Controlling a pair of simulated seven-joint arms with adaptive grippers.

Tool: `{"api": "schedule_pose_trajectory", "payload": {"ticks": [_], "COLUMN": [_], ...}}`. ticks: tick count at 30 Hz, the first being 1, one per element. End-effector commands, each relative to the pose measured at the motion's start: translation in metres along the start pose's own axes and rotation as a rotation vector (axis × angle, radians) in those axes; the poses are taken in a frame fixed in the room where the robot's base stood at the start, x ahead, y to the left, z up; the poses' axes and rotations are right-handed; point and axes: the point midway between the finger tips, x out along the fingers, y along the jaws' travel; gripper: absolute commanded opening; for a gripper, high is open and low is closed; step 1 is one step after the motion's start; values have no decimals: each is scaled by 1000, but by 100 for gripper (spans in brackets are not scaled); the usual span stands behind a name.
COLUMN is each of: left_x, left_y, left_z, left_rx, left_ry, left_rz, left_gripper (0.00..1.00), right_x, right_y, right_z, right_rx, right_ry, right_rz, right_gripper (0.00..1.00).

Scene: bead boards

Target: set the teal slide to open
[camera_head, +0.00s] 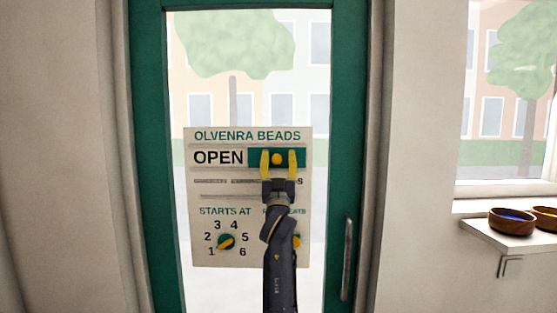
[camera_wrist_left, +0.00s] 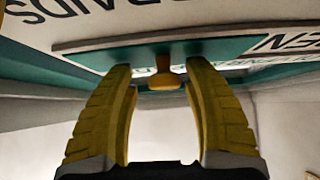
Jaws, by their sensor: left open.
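The teal slide (camera_head: 254,157) sits at the right end of the top row of the white sign, with the word OPEN (camera_head: 218,157) uncovered to its left. Its yellow knob (camera_head: 277,159) stands out from its face. My left gripper (camera_head: 278,154) is open, with one yellow finger on each side of the knob. In the left wrist view the knob (camera_wrist_left: 164,76) is between the two fingers, with gaps on both sides. The teal slide (camera_wrist_left: 140,55) is just beyond the fingertips there. My right gripper is not in view.
The sign (camera_head: 205,258) hangs on a green-framed glass door (camera_head: 146,160) with a handle (camera_head: 347,258) at right. A lower row is partly hidden by my arm. A dial (camera_head: 226,241) shows; another is mostly covered. Bowls (camera_head: 512,222) stand on a shelf at right.

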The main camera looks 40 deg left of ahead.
Motion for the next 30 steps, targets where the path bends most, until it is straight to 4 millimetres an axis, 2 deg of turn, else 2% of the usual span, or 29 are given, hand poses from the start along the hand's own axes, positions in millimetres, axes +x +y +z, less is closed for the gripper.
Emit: {"api": "schedule_pose_trajectory", "payload": {"ticks": [7, 11, 24, 30], "left_x": [-2, -12, -85, -108], "left_y": [0, 0, 0, 0], "left_z": [1, 2, 2, 1], "left_rx": [1, 0, -1, 0], "left_ry": [-2, -3, -3, -2], "left_rz": [0, 0, 0, 0], "left_gripper": [50, 50, 50, 50], "right_x": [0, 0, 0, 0], "right_y": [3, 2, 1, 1], "right_z": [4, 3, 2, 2], "right_rx": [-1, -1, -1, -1], "right_ry": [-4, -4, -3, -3], "right_rz": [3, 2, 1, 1], "right_gripper": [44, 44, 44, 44]}}
